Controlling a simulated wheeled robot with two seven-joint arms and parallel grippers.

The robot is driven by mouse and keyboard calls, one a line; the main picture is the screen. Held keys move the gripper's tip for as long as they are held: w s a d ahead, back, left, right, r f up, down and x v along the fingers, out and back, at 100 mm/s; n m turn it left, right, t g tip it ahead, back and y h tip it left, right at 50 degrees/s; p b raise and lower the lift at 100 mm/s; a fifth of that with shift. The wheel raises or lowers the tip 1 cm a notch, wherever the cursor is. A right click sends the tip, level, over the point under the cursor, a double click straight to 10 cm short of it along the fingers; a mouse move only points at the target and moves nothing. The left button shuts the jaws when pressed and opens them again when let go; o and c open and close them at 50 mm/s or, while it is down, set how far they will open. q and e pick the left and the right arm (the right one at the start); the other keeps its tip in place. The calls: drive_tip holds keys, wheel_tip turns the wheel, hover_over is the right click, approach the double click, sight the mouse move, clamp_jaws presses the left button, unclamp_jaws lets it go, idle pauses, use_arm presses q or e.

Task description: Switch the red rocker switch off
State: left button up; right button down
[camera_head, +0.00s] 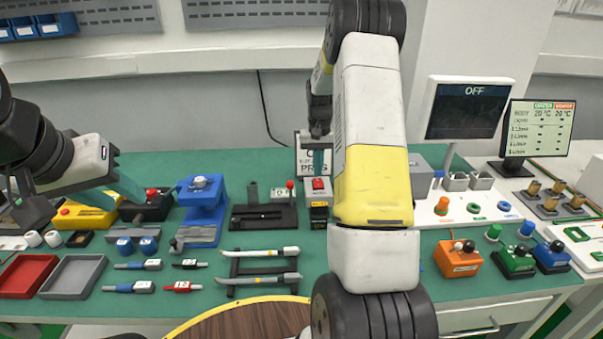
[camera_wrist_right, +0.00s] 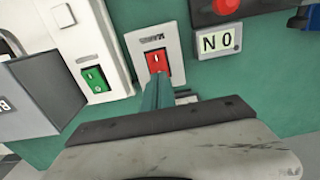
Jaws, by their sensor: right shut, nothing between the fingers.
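The red rocker switch (camera_head: 318,184) sits on a small pale housing just left of my right forearm in the head view. In the right wrist view the red rocker (camera_wrist_right: 157,61) is on a white plate with a label. My right gripper (camera_head: 321,160) points down above the switch, its teal fingers together and empty. In the wrist view the right fingertips (camera_wrist_right: 158,80) are at the rocker's near edge; I cannot tell whether they touch it. My left gripper (camera_head: 122,188) is at the left over the yellow and black devices; its finger opening is unclear.
A green rocker switch (camera_wrist_right: 95,80) on a white box is beside the red one. A large monitor (camera_head: 468,108) reads OFF. A black slider base (camera_head: 263,216) stands left of the switch.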

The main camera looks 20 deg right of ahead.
sight(317, 180)
drive_tip(key=shift+f, duration=0.9)
idle(0.7)
drive_tip(key=shift+r, duration=3.55)
